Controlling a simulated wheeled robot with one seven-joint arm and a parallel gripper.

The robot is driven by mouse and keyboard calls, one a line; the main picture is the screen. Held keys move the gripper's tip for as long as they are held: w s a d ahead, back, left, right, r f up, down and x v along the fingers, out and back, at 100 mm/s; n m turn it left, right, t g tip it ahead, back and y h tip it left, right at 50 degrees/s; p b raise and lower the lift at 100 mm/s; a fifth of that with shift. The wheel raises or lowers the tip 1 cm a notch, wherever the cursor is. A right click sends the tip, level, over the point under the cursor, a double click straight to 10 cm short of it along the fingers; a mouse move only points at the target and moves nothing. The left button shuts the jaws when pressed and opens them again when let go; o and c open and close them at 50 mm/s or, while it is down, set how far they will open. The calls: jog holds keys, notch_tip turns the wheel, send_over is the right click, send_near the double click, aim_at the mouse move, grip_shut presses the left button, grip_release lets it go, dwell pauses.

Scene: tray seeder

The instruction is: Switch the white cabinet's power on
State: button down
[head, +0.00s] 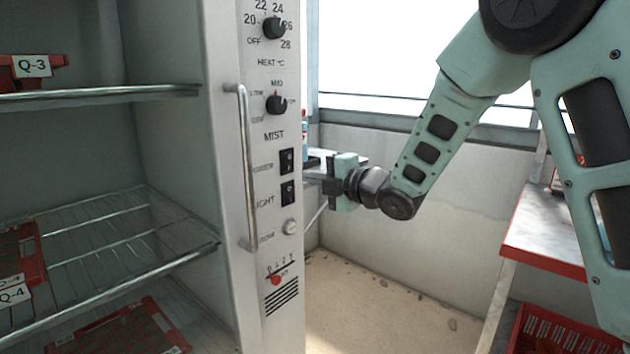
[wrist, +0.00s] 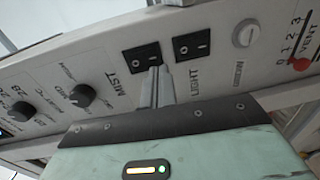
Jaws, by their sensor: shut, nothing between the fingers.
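The white cabinet (head: 222,190) stands at the left, its control panel facing me. The panel carries two black rocker switches. The upper switch (head: 287,161) has a small label I cannot read surely; the lower switch (head: 288,193) is beside the word LIGHT. In the wrist view the upper switch (wrist: 146,56) is left of the LIGHT switch (wrist: 194,46). My gripper (wrist: 159,72) is shut and empty, its fingertips just in front of the upper switch's lower right edge. I cannot tell whether they touch. My gripper (head: 316,181) is right of the panel in the head view. The rocker positions are unclear.
Heat knob (head: 274,28) and mist knob (head: 276,103) sit above the switches; a round white button (head: 290,227) and a red vent slider (head: 275,280) sit below. A long door handle (head: 247,165) stands out left of them. A red-edged bench (head: 550,235) is at right.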

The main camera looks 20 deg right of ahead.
jog(key=f+v, duration=0.2)
jog(key=v, duration=0.7)
jog(key=shift+s+d, duration=0.2)
